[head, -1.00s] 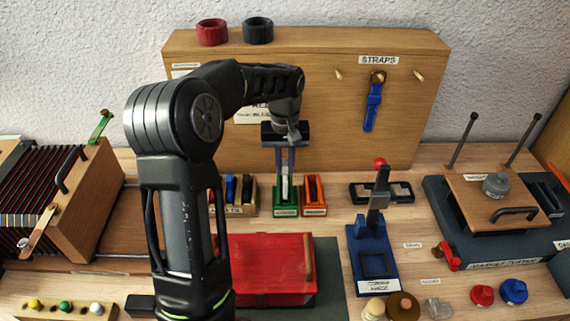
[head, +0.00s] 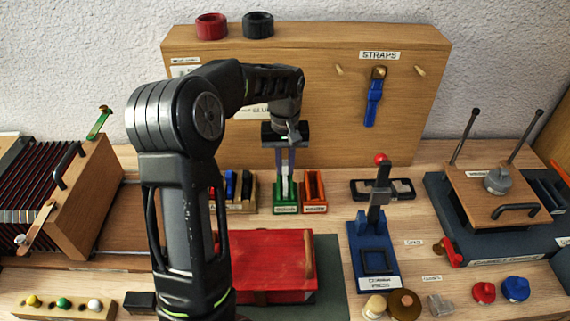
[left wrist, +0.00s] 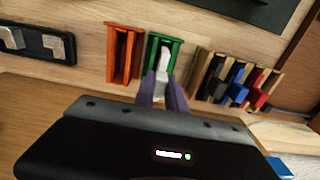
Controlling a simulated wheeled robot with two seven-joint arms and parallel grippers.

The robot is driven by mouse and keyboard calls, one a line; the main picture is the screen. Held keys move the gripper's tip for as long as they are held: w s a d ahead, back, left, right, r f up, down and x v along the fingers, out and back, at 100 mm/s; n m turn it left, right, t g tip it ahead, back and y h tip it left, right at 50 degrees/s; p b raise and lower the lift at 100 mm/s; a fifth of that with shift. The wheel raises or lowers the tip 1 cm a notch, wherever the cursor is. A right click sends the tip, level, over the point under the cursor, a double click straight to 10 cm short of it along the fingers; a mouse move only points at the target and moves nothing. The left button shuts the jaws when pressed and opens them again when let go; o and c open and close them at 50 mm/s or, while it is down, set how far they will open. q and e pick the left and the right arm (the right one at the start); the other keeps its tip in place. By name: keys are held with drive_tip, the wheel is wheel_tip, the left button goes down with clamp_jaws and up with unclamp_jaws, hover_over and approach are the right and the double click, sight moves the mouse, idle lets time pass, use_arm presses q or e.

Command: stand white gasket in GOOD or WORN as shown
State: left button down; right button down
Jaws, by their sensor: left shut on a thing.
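My left gripper (head: 286,178) points down over the green holder (head: 286,209) and is shut on the white gasket (head: 285,188). The gasket stands upright, its lower part within the green holder. The left wrist view also shows the white gasket (left wrist: 162,62) between the purple-grey fingers, inside the green holder (left wrist: 151,58). The orange holder (head: 315,192) stands right beside the green one and looks empty; it also shows in the left wrist view (left wrist: 124,52). The labels on both holders are too small to read. My right gripper is not in view.
A wooden rack (head: 240,205) with blue, black and red pieces stands left of the green holder. A red box (head: 265,267) lies in front. A blue press-like stand (head: 374,255) is to the right. A wooden board (head: 335,120) marked STRAPS rises behind.

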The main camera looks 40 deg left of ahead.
use_arm(q)
drive_tip(key=shift+f+b, duration=0.3)
drive_tip(key=shift+f, duration=0.05)
idle(0.3)
